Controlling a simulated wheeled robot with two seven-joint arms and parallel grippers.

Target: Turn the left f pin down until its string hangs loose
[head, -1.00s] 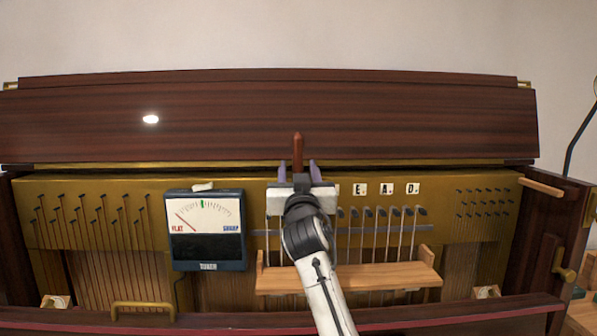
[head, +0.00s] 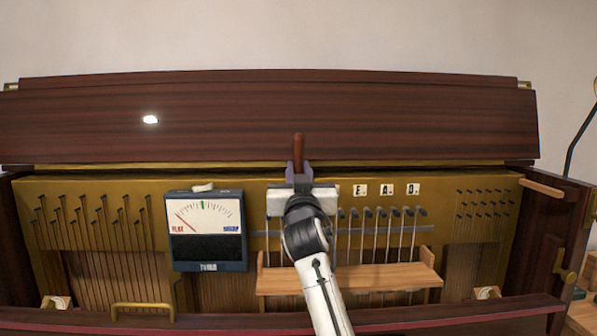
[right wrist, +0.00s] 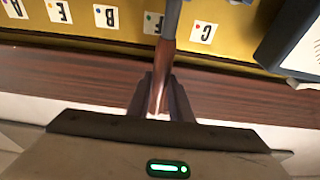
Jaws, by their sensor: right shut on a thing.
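A tuning lever with a red-brown handle (head: 298,146) points up in front of the piano. My right gripper (head: 298,172) is shut on that handle. The right wrist view shows the fingers (right wrist: 160,95) around the handle and the lever's grey shaft (right wrist: 171,20) running out of the picture beside the F tile (right wrist: 151,23). The shaft's far end and the left f pin and string are hidden in the head view behind my right gripper and arm. My left gripper is not in view.
A tuning meter (head: 205,228) hangs left of my arm, its needle on the flat side. Letter tiles E (head: 360,190), A and D sit right of the gripper. Tuning pins (head: 395,212) with strings lie below them. A wooden shelf (head: 400,275) crosses in front.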

